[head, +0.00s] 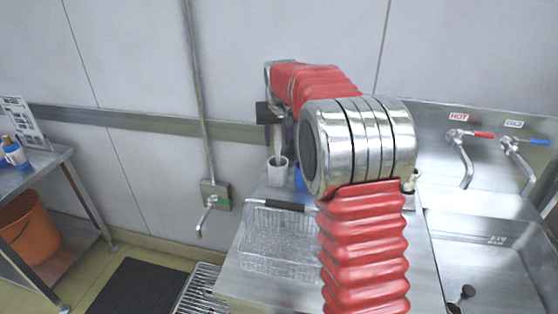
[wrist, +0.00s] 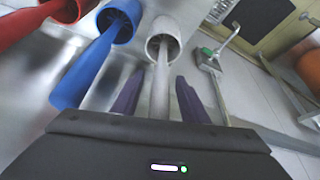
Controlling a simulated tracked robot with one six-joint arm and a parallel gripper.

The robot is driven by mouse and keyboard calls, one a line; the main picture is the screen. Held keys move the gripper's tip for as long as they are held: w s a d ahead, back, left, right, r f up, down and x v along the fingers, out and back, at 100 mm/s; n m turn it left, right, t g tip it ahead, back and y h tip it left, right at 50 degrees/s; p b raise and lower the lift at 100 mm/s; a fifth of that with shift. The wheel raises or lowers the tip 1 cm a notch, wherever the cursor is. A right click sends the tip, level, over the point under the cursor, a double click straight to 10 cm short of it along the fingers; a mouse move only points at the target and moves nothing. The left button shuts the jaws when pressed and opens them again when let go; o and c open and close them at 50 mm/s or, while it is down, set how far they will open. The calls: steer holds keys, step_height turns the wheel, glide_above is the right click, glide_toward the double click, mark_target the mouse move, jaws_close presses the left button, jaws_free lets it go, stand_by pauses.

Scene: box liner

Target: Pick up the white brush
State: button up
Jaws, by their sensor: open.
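The white brush (wrist: 161,82) stands upright in a white cup-like holder (wrist: 163,36) in the wrist view. Its white handle runs from the holder toward my gripper (wrist: 158,90). My gripper is open, with one purple finger on each side of the handle and a visible gap to each. In the head view the white holder (head: 277,171) stands on the steel counter near the wall. My gripper (head: 274,135) is above it, around the handle. My arm hides part of the counter there.
A blue brush (wrist: 85,70) in a blue holder and a red one (wrist: 35,15) stand left of the white brush in the wrist view. A wire basket (head: 268,245) sits on the counter in front. A sink (head: 490,265) with taps is at right.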

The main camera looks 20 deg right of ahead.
steer(key=shift+x, duration=0.8)
steer(key=shift+c, duration=0.4)
jaws_close()
